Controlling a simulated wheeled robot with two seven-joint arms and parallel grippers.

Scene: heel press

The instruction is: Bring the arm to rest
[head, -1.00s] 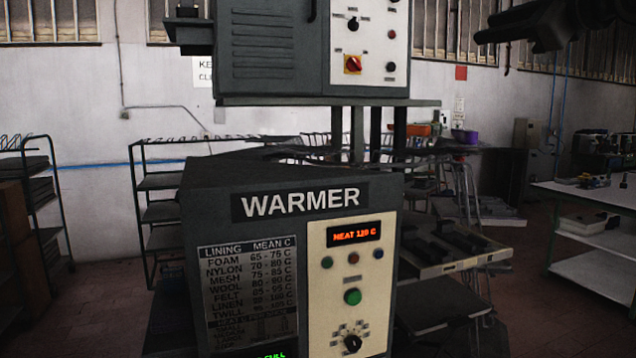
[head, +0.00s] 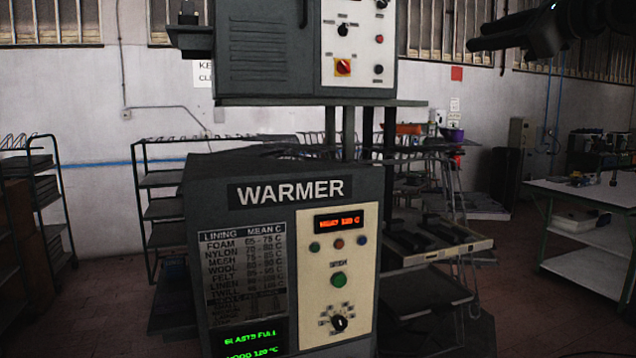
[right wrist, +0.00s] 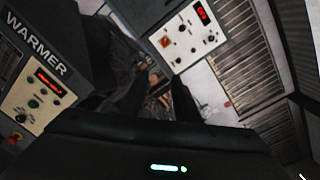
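My right gripper (head: 490,40) shows dark at the top right of the head view, raised in the air to the right of the press and apart from it. In the right wrist view its two dark fingers stand apart (right wrist: 160,92), with background between them and nothing held. My left gripper is in neither view. The grey warmer (head: 225,178) stands in the centre of the head view, with a lining chart, an orange-lit display and a dial. It also shows at the left of the right wrist view (right wrist: 75,40).
A grey press cabinet (head: 265,50) stands above and behind the warmer. A tray (head: 437,240) with dark pieces sits right of the warmer. A white table (head: 590,191) stands at the right, a shelf rack (head: 165,215) at the left. Floor between tray and table looks clear.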

